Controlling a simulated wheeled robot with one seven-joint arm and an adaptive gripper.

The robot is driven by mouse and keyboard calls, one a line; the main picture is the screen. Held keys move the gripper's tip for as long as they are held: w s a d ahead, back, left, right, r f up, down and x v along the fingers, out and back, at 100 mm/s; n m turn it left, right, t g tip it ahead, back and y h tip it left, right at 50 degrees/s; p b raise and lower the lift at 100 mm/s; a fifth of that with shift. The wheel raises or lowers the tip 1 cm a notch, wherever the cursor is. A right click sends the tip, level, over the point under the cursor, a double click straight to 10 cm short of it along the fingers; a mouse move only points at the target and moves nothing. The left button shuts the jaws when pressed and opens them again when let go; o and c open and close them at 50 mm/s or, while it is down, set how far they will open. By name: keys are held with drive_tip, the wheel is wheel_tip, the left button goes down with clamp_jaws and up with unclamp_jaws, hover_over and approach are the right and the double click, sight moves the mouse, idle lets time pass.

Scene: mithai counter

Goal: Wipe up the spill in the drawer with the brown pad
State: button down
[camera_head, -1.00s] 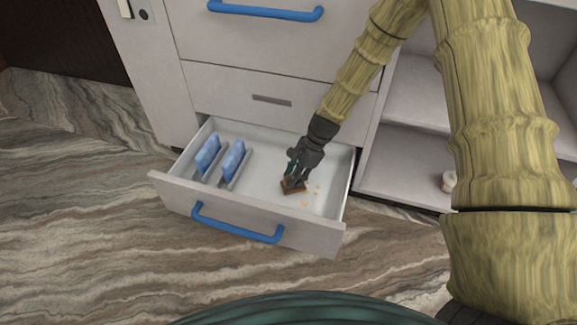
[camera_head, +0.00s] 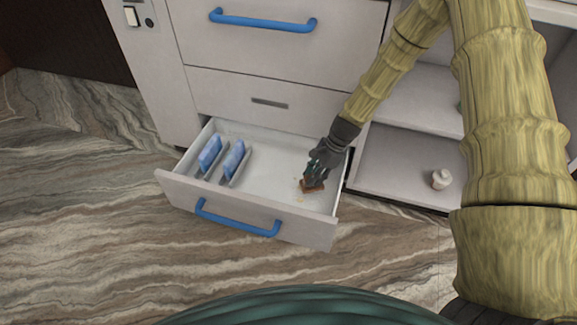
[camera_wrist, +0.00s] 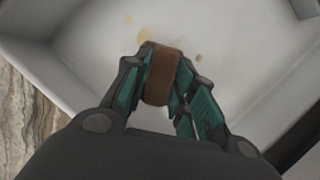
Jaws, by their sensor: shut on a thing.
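The open drawer (camera_head: 262,180) is white inside with a blue front handle. My gripper (camera_head: 314,177) is inside its right part, shut on the brown pad (camera_head: 312,187), which is low at the drawer floor; whether it touches is hard to tell. In the wrist view the pad (camera_wrist: 161,76) is between my two teal fingers (camera_wrist: 160,85). Faint yellowish spots of the spill (camera_head: 300,198) show just left of the pad. The wrist view shows a tan spot (camera_wrist: 145,35) and a fainter one (camera_wrist: 197,40) beyond the pad. Any spill under the pad is hidden.
Two blue items in holders (camera_head: 209,153) (camera_head: 233,159) stand in the drawer's left part. The drawer's middle floor is clear. The drawer's right wall (camera_head: 343,180) is close to my gripper.

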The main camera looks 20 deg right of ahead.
drive_tip(key=shift+r+p, duration=2.7)
drive_tip(key=shift+r, duration=0.2)
drive_tip(key=shift+a, duration=0.15)
